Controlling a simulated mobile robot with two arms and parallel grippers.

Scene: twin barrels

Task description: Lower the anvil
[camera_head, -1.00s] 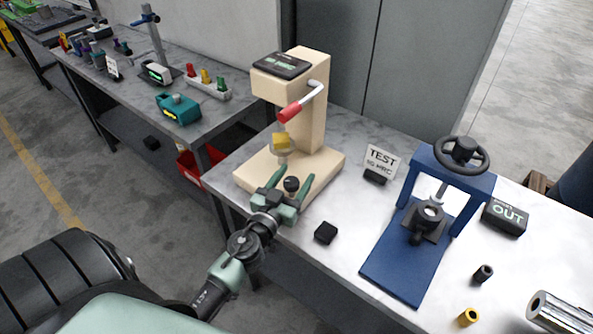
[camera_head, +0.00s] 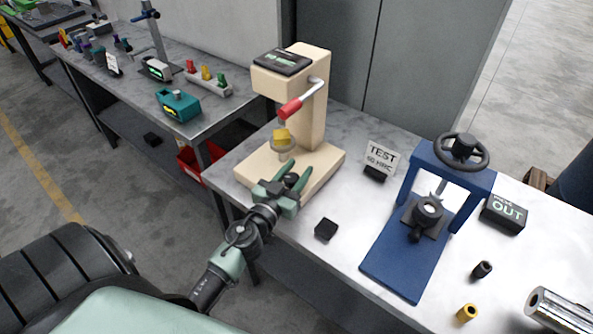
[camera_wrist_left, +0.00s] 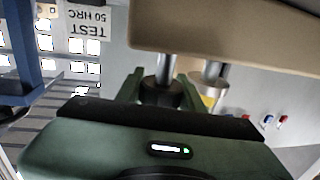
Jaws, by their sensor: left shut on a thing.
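The cream hardness tester (camera_head: 313,110) stands on the near bench with a red-handled lever (camera_head: 290,107). Its grey anvil (camera_head: 284,146) sits on a short post above the base and carries a yellow piece (camera_head: 281,135). My left gripper (camera_head: 297,169) is at the front of the tester base, its green fingers shut on a black knob (camera_head: 291,179). In the left wrist view the dark knob (camera_wrist_left: 162,92) sits between the fingers under a metal shaft. The yellow piece (camera_wrist_left: 208,101) shows beside it. My right gripper is not in view.
A blue press (camera_head: 405,255) with a black handwheel stands to the right. A teal device (camera_head: 178,105) lies on the left bench.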

